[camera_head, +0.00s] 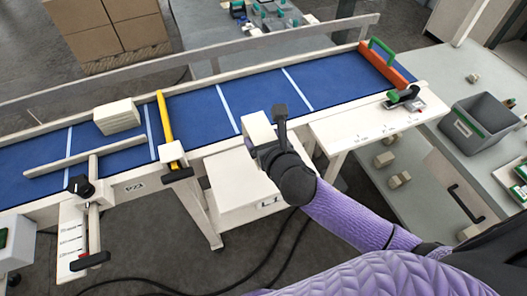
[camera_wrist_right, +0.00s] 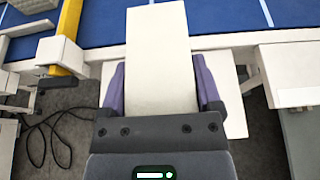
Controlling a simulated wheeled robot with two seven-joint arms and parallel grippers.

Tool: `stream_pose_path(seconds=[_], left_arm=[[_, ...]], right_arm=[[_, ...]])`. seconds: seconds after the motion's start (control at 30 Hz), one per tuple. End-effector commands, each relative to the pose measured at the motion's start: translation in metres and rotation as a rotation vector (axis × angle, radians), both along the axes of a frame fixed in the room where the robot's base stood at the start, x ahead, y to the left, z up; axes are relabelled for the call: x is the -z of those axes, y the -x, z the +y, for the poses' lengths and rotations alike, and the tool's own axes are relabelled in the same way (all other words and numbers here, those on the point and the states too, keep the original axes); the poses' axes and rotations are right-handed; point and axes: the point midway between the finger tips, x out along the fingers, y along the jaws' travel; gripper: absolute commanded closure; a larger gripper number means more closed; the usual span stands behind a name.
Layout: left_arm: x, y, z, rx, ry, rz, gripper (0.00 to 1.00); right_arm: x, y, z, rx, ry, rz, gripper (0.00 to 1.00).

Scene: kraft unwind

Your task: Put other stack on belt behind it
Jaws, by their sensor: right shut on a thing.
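A cream stack (camera_head: 117,117) lies on the blue belt (camera_head: 205,113) at the left, left of the yellow bar; its edge also shows in the right wrist view (camera_wrist_right: 33,5). My right gripper (camera_head: 265,143) is shut on a second cream stack (camera_head: 258,128), at the belt's near edge. In the right wrist view this held stack (camera_wrist_right: 162,60) sits between the purple fingers of my gripper (camera_wrist_right: 160,92), its far end over the blue belt. I cannot tell whether it touches the belt or rail. My left gripper is not in view.
A yellow bar (camera_head: 165,118) crosses the belt right of the lying stack. A white guide bar (camera_head: 85,157) lies over the belt's left part. An orange stop with a green handle (camera_head: 383,66) closes the right end. The belt between is clear.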

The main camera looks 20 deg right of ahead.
Motion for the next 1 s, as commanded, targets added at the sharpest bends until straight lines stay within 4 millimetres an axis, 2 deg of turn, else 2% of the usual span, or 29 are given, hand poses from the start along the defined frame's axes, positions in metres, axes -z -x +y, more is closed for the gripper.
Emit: stream_pose_path(seconds=[0.03,0.3,0.37,0.7,0.73,0.8,1.0], left_arm=[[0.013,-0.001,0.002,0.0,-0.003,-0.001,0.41],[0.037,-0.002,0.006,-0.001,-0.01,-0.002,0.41],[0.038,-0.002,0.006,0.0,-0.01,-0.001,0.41],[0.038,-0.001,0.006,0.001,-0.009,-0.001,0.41],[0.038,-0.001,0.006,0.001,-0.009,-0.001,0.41],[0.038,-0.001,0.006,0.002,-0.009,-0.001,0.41],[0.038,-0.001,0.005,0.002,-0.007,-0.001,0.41]], right_arm=[[0.021,0.0,0.0,0.002,-0.003,0.004,0.85],[0.074,0.0,0.001,0.002,-0.001,0.001,0.85],[0.079,0.0,0.001,0.0,-0.001,0.001,0.85],[0.08,0.0,0.001,-0.001,0.002,-0.001,0.85],[0.081,0.0,0.001,0.0,0.002,0.0,0.16],[0.08,0.0,0.001,0.001,0.001,0.0,0.01],[0.08,0.0,0.001,0.001,0.001,-0.001,0.0]])
